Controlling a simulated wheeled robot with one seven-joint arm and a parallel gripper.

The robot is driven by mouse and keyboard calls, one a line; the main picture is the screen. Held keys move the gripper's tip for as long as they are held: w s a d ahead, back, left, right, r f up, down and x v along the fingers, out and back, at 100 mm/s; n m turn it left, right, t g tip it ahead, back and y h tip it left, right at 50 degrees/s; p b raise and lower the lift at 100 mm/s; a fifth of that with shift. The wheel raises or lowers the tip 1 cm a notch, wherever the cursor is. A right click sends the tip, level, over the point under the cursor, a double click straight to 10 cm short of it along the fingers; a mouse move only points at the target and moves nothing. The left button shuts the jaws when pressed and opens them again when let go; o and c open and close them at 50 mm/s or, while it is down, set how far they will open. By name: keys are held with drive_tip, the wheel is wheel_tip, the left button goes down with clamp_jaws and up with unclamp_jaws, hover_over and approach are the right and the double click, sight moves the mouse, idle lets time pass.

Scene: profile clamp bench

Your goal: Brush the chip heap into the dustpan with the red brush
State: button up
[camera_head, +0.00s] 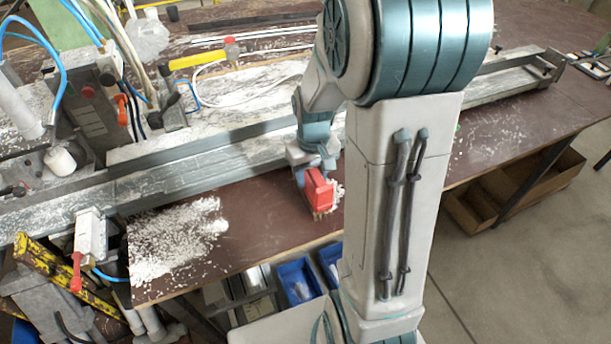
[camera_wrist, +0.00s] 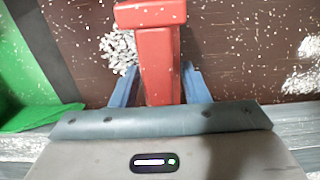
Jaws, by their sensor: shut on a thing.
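My gripper (camera_wrist: 160,88) is shut on the red brush (camera_wrist: 160,55); its blue fingers stand on both sides of the red block. In the head view the red brush (camera_head: 318,189) hangs below my gripper (camera_head: 312,168), its tan bristles at or just above the brown table; contact cannot be told. A small heap of white chips (camera_wrist: 119,50) lies right beside the brush, on its left in the wrist view; part of the heap (camera_head: 339,192) shows to its right in the head view. A green object, probably the dustpan (camera_wrist: 22,75), is at the wrist view's left; my arm mostly hides that area in the head view.
A wide scatter of white chips (camera_head: 175,238) covers the table's front left corner. A long metal profile rail (camera_head: 200,162) runs behind the brush. A yellow-handled hammer (camera_head: 205,58) lies farther back. Blue bins (camera_head: 298,283) stand below the front edge.

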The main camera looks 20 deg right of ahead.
drive_tip(key=shift+d, duration=1.25)
drive_tip(key=shift+w+d, duration=0.1)
drive_tip(key=shift+d, duration=1.85)
drive_tip(key=shift+d, duration=1)
drive_tip(key=shift+d, duration=0.1)
drive_tip(key=shift+d, duration=0.9)
drive_tip(key=shift+w+d, duration=0.1)
drive_tip(key=shift+d, duration=0.05)
